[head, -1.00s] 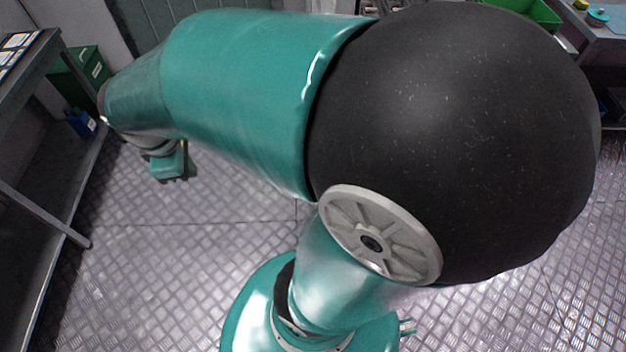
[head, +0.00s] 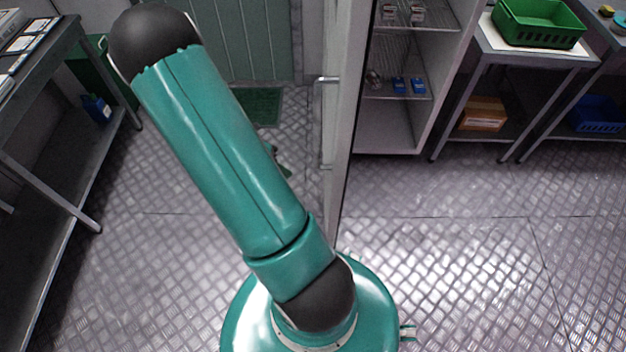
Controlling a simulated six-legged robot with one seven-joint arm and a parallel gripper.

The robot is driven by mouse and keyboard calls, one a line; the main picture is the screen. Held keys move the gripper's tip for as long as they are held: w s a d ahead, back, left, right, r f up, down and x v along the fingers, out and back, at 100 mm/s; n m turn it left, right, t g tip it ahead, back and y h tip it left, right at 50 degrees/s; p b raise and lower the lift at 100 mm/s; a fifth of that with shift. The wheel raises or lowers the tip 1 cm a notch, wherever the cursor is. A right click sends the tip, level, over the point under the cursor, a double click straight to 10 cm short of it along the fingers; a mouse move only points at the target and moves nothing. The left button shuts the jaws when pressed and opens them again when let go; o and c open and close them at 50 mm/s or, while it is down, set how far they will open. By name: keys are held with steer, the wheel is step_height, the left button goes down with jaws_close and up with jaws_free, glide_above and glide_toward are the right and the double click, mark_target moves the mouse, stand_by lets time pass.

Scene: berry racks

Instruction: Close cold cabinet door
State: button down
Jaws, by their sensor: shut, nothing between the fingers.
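The cold cabinet (head: 392,132) stands open at the top centre-right, its wire shelves in plain sight. Its door (head: 341,110) stands wide open at the cabinet's left side and points toward me, seen almost edge-on. A long bar handle (head: 322,122) runs down the door's left face. My gripper (head: 280,160) is mostly hidden behind my arm. Only a small teal part shows past the arm's right edge, left of the door's handle side, with a gap between. Its fingertips are not clear; it is shut and holds nothing.
Small blue and clear packs (head: 399,86) sit on the cabinet shelves. To the right, a table (head: 500,62) carries a green crate (head: 540,24), with a cardboard box (head: 483,114) below. A metal bench (head: 62,150) lines the left. The floor right of the door is clear.

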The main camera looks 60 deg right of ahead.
steer(key=s+d+r+x, duration=0.1)
steer(key=r+x, duration=0.1)
steer(key=x, duration=1)
steer(key=shift+s+f, duration=0.15)
steer(key=shift+s, duration=0.45)
steer(key=shift+s+d, duration=0.1)
steer(key=shift+d, duration=0.05)
